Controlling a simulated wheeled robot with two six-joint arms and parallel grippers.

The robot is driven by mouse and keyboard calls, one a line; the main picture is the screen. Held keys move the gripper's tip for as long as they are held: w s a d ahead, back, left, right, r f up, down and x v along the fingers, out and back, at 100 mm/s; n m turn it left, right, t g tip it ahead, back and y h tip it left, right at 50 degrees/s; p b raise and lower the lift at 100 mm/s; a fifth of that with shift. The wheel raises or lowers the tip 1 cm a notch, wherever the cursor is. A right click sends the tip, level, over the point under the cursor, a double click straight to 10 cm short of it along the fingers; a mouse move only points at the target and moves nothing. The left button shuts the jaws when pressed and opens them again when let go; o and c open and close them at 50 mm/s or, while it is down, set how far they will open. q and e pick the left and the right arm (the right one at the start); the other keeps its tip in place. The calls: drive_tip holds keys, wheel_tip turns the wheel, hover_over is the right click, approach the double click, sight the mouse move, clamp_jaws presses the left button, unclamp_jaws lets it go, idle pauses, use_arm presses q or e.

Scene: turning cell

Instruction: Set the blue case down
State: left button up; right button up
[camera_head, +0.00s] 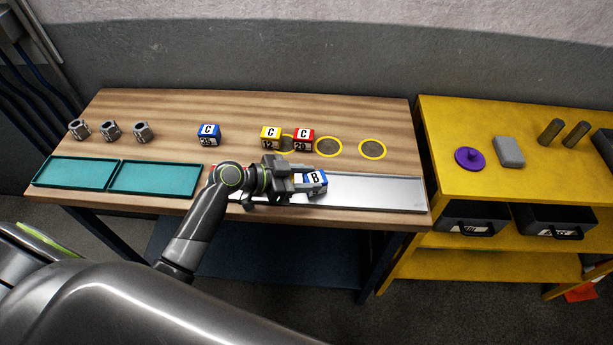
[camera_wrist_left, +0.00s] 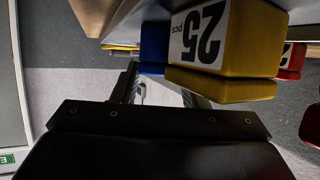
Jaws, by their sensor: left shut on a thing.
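A blue case (camera_head: 322,189) with a white label marked B is at my left gripper (camera_head: 306,182), in or just above the long silver tray (camera_head: 385,192). The left gripper is shut on this case; whether the case touches the tray floor I cannot tell. In the left wrist view a blue case (camera_wrist_left: 153,48) shows beyond the fingers, partly hidden by a yellow case (camera_wrist_left: 235,50) marked 25 pcs. My right gripper is not in view.
A yellow case (camera_head: 270,140) and a red case (camera_head: 304,144) stand behind the gripper, near yellow rings (camera_head: 372,149). Two teal trays (camera_head: 153,179) and several grey metal parts (camera_head: 142,132) are at left. The tray's right side is empty. A yellow bench (camera_head: 450,185) stands at right.

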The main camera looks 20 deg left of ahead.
use_arm(q)
drive_tip(key=o, duration=1.1)
drive_tip(key=shift+r, duration=0.1)
drive_tip(key=shift+s+a, duration=0.2)
drive_tip(key=shift+a, duration=0.1)
drive_tip(key=b+v, duration=0.2)
drive_tip(key=v, duration=0.7)
drive_tip(key=shift+s+a+b, duration=0.1)
drive_tip(key=shift+a+b, duration=0.1)
drive_tip(key=shift+b, duration=0.1)
drive_tip(key=shift+v, duration=1)
drive_tip(key=shift+d+r, duration=0.1)
drive_tip(key=shift+r, duration=0.05)
